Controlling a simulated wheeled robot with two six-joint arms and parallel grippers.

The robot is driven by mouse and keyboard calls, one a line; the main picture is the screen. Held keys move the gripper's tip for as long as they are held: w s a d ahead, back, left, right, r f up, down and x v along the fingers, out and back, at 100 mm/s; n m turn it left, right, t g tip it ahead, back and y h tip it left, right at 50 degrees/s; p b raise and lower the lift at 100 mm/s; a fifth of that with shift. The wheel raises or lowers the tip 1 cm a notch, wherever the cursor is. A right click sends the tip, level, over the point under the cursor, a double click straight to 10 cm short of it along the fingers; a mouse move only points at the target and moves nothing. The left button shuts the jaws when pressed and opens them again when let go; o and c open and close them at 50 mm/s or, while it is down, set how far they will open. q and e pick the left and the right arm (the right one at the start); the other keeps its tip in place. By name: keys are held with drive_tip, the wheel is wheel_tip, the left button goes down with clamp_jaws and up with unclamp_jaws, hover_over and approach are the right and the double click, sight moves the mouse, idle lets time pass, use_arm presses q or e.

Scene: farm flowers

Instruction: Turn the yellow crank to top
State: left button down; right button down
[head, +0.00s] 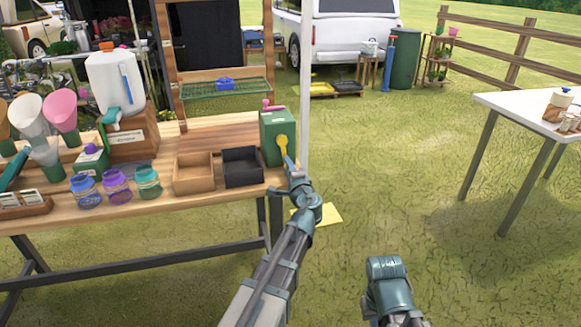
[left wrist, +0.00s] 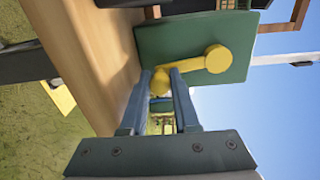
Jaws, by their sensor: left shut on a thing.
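The green box (head: 276,136) stands at the right end of the wooden table and carries the yellow crank (head: 283,143) on its side. In the left wrist view, the crank's round hub (left wrist: 217,57) is fixed on the green box face (left wrist: 180,42), and its arm runs to a yellow knob (left wrist: 159,84). The crank hangs downward, with the knob below the hub on the table side. My left gripper (head: 289,166) is shut on the knob, a finger on each side, as the left wrist view also shows (left wrist: 160,77). Only part of my right arm shows; its gripper is out of view.
A black tray (head: 242,181) and a brown tray (head: 193,188) stand left of the green box. Several jars, cones and a white dispenser (head: 117,85) fill the table's left part. A white table (head: 510,103) stands at the right. Grass between the tables is open.

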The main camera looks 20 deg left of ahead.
use_arm(q)
drive_tip(key=shift+s, duration=0.1)
idle(0.4)
drive_tip(key=c, duration=0.7)
unclamp_jaws()
drive_tip(key=shift+o, duration=0.2)
